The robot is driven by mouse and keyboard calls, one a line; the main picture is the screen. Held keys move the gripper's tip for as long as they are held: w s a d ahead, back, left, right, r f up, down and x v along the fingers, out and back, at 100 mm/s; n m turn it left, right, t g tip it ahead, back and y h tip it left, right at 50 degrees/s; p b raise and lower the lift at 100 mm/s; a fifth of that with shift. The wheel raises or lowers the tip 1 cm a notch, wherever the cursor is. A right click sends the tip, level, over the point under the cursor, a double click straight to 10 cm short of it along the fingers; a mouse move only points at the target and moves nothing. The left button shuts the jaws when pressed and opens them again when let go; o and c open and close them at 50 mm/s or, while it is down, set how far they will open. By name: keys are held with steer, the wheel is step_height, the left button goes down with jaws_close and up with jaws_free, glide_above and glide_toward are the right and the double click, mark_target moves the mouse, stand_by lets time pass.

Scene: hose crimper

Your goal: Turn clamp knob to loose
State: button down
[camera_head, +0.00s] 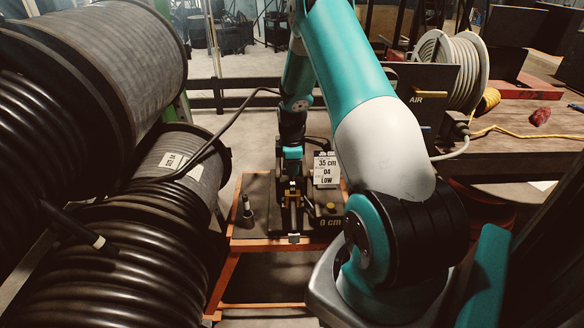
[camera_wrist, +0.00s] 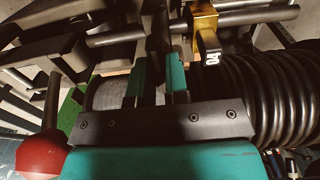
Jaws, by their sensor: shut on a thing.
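My gripper (camera_head: 291,172) reaches down from above onto the crimper on the low orange-framed bench (camera_head: 228,262). In the wrist view its two teal fingers (camera_wrist: 158,72) are close together, closed around a dark part (camera_wrist: 159,38), which I take to be the clamp knob. The fingers hide much of it, and its setting cannot be read. Just right of the fingers is a brass-coloured block (camera_wrist: 201,22) with a dark, white-marked piece below it. The block shows as yellow in the head view (camera_head: 293,191). A red ball handle (camera_wrist: 40,156) is at the lower left of the wrist view.
Large hose reels (camera_head: 150,255) crowd the left side. A white card (camera_head: 326,169) reading "35 cm 04 Low" stands behind the crimper, to its right. A wooden table (camera_head: 515,125) with a hose reel (camera_head: 460,70) and yellow cord is at the right. Metal bars surround the fingers closely.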

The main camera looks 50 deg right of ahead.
steer(key=shift+d+r, duration=0.1)
steer(key=c, duration=1.1)
jaws_free()
step_height(320, 180, up, 12)
steer(key=shift+b, duration=0.95)
